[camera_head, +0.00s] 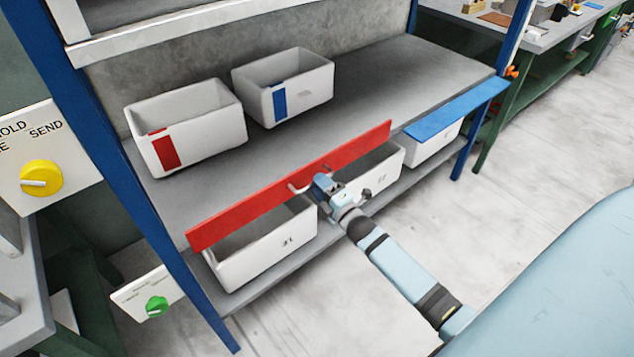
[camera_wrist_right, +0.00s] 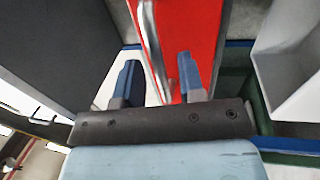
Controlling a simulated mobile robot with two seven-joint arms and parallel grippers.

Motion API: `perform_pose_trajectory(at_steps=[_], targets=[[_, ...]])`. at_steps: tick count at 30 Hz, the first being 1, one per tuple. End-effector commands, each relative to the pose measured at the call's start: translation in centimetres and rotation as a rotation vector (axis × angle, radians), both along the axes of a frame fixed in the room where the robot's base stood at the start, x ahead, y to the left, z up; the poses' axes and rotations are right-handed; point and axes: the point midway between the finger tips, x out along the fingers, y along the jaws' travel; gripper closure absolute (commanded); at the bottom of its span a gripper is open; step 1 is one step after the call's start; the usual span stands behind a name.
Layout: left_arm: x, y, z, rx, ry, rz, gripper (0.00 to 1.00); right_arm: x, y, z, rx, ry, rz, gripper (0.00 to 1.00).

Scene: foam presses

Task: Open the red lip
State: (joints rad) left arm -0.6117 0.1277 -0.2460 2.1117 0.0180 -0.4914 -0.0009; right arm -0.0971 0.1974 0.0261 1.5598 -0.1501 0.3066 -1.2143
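The red lip (camera_head: 250,207) is a long red panel along the front of the shelf, above the lower bins; it also shows in the right wrist view (camera_wrist_right: 192,35). A pale bar handle (camera_head: 297,188) sits near its middle. My right gripper (camera_head: 319,184) is at this handle. In the right wrist view its two blue fingers are apart, with the handle (camera_wrist_right: 151,45) running between them; I cannot tell whether they touch it. The near end of the handle is partly hidden by the gripper. My left gripper is not in view.
White bins with a red label (camera_head: 205,128) and a blue label (camera_head: 305,90) stand on the upper shelf. White bins (camera_head: 265,250) sit below the red lip. A blue lip (camera_head: 455,108) is at the right. Blue posts (camera_head: 195,290) flank the shelf; floor at right is clear.

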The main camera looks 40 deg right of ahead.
Motion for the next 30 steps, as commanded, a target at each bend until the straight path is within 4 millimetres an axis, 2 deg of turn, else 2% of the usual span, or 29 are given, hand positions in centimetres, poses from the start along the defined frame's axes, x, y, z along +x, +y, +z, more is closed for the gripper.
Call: perform_pose_trajectory(at_steps=[6, 14, 18, 19, 30], targets=[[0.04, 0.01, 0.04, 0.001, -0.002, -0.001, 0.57, 1.41, 0.14, 0.27, 0.001, 0.0, 0.001, 0.64], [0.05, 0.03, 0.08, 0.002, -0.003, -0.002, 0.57, 1.47, 0.14, 0.28, 0.001, 0.0, 0.001, 0.64], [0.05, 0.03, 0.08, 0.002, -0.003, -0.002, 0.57, 1.46, 0.13, 0.27, 0.0, 0.0, 0.0, 0.96], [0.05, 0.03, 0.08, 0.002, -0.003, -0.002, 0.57, 1.46, 0.13, 0.27, 0.0, 0.0, 0.0, 1.0], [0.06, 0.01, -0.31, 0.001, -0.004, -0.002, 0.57, 1.46, -0.32, 0.05, 0.001, -0.009, -0.001, 1.0]])
